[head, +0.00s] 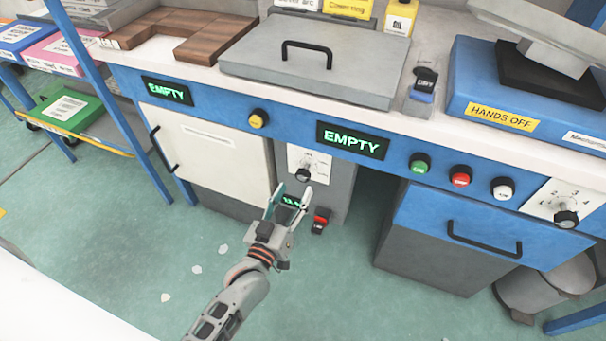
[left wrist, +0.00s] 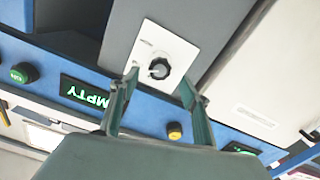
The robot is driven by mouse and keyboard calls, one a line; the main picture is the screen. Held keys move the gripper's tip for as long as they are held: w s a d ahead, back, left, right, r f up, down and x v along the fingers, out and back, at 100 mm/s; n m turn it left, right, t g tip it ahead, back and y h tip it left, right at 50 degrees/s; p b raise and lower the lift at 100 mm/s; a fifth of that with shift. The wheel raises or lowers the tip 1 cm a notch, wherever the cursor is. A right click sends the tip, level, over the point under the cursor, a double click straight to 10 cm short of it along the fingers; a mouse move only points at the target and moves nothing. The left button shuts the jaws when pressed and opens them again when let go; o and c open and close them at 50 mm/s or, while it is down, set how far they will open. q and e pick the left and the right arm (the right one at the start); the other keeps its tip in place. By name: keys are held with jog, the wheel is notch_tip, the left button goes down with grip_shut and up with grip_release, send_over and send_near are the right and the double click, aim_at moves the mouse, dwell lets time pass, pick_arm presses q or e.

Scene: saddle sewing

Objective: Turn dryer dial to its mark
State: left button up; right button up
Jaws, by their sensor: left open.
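A black dial (head: 303,173) sits on a white plate with printed marks, on the grey panel under the bench. It also shows in the left wrist view (left wrist: 159,68), ahead of my fingers and between their tips. Its pointer setting is too small to read surely. My left gripper (head: 291,194) is open and empty just in front of and below the dial, apart from it as far as I can tell. Its two fingers also show in the left wrist view (left wrist: 160,84). My right gripper is not in view.
A second dial (head: 566,218) is at the far right. Green (head: 420,163), red (head: 461,176) and white (head: 502,188) buttons, a yellow knob (head: 258,118) and an EMPTY display (head: 352,140) line the blue front. A red-and-black switch (head: 320,220) is below the dial.

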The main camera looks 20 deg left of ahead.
aim_at(301, 178)
pick_arm(q)
jog(key=w, duration=0.5)
jog(key=shift+d+f+b, duration=0.1)
jog(key=shift+f+b, duration=0.05)
jog(key=shift+b, duration=0.25)
jog(key=shift+w, duration=0.7)
jog(key=c, duration=1.1)
